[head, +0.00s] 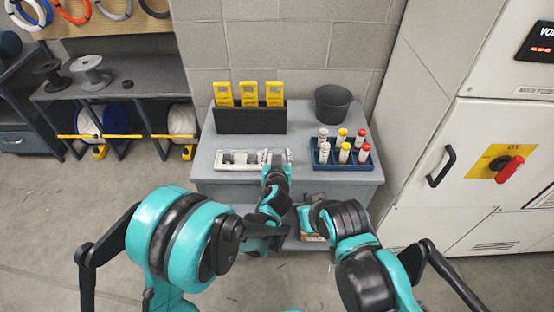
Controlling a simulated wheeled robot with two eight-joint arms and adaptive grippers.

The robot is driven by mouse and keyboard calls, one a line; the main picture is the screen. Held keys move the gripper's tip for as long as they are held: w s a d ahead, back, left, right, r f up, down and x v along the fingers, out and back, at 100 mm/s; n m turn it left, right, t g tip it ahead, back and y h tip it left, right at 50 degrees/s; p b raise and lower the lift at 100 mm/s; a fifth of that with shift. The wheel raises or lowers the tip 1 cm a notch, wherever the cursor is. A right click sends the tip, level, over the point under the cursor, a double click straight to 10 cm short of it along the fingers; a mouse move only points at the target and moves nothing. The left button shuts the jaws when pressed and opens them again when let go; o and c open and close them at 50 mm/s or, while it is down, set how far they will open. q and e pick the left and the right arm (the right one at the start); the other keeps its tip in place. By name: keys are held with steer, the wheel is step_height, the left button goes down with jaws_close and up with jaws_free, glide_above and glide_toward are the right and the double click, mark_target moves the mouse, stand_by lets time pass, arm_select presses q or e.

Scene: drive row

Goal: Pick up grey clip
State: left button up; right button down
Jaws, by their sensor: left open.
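A shallow white tray (222,167) lies on the grey table, left of centre near its front edge. Small pale pieces (240,157) lie in its left and middle part. They are too small to tell which of them, if any, is the grey clip. My left gripper (275,157) is open over the right end of the tray, and its hand hides part of the tray there. I cannot tell what is between its fingers. My right arm is folded low in front of the table, and its gripper cannot be made out.
On the grey table (205,143) stand a black holder (235,122) with yellow cards, a dark round bin (332,104) and a blue rack (345,166) of capped bottles. A wall stands close behind. A white cabinet (500,130) with a red switch (509,168) is at right.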

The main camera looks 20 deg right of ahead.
arm_select(q)
steer(key=shift+c, duration=1.3)
jaws_close()
steer(key=shift+w+r, duration=0.1)
steer(key=shift+r, duration=0.05)
